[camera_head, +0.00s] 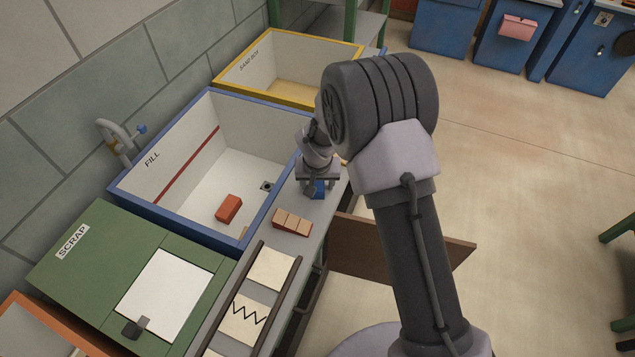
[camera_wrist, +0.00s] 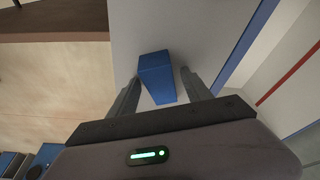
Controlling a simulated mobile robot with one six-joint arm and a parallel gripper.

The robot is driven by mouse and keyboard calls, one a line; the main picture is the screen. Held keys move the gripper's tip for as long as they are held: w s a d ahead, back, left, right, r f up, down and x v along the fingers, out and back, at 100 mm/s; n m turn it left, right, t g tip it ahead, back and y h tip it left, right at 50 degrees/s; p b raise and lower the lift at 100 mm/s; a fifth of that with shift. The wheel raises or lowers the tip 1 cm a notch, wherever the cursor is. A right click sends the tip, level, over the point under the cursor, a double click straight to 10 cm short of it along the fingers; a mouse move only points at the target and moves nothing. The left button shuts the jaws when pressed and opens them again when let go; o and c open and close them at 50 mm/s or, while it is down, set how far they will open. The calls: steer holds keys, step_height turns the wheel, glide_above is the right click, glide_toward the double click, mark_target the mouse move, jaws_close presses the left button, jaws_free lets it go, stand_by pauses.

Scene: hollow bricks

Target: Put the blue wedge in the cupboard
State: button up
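The blue wedge (camera_head: 319,188) lies on the grey worktop just under my gripper (camera_head: 318,180), partly hidden by it. In the wrist view the blue wedge (camera_wrist: 157,77) lies between the two fingers of my gripper (camera_wrist: 160,78). The fingers are apart, with a gap showing at least on the right side, so the gripper looks open around it. A brown panel (camera_head: 445,256), perhaps an open cupboard door, sticks out below the worktop's right edge. The cupboard's inside is not visible.
A blue-rimmed FILL bin (camera_head: 265,216) holding a red brick (camera_head: 228,208) stands left of the worktop. A yellow-rimmed bin (camera_head: 318,42) is behind. Blue cabinets (camera_head: 445,27) stand far right across open floor.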

steer(key=shift+r+p, duration=0.35)
steer(key=s+d+r+m+p, duration=0.1)
steer(key=s+d+r, duration=0.15)
steer(key=r, duration=0.55)
steer(key=s+d+r+p, duration=0.1)
steer(key=s+d+r, duration=0.15)
steer(key=r, duration=0.55)
steer(key=s+d+r+m+p, duration=0.1)
steer(key=s+d+r, duration=0.15)
steer(key=r, duration=0.55)
steer(key=s+d+r+m+t+y, duration=0.1)
steer(key=s+r, duration=0.4)
steer(key=s, duration=0.6)
steer(key=s+d+r+m+t, duration=0.1)
steer(key=s+d+r, duration=0.3)
steer(key=s, duration=0.7)
steer(key=shift+r+m+t+y, duration=0.3)
steer(key=shift+r+m+y, duration=0.1)
steer(key=shift+r, duration=0.4)
